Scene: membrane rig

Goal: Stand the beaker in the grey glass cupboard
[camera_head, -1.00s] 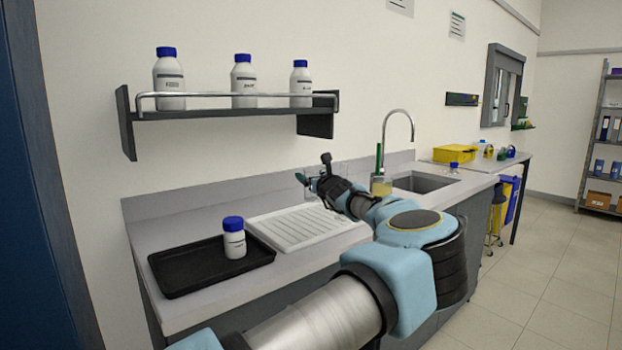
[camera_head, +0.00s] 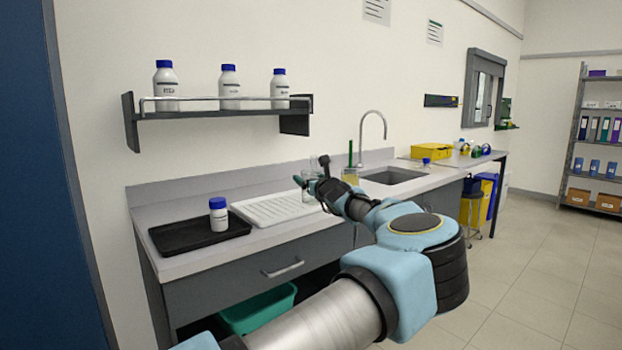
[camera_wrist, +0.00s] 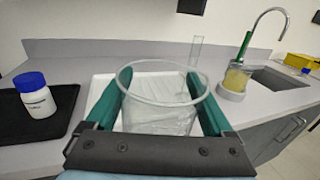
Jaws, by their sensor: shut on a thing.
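The beaker (camera_wrist: 162,100) is clear glass, upright and open at the top. In the wrist view my gripper (camera_wrist: 158,95) is shut on it, with one green finger on each side. In the head view the beaker (camera_head: 310,187) is small and partly hidden by my gripper (camera_head: 312,182), which holds it over or near the white draining board (camera_head: 275,209). I cannot tell whether its base touches the board.
A black tray (camera_head: 172,240) with a blue-capped bottle (camera_head: 218,217) is at the left. A tap (camera_head: 372,125), a sink (camera_head: 393,176) and a brush in a yellowish pot (camera_head: 350,174) are to the right. A shelf (camera_head: 215,113) holds several bottles. The floor at right is clear.

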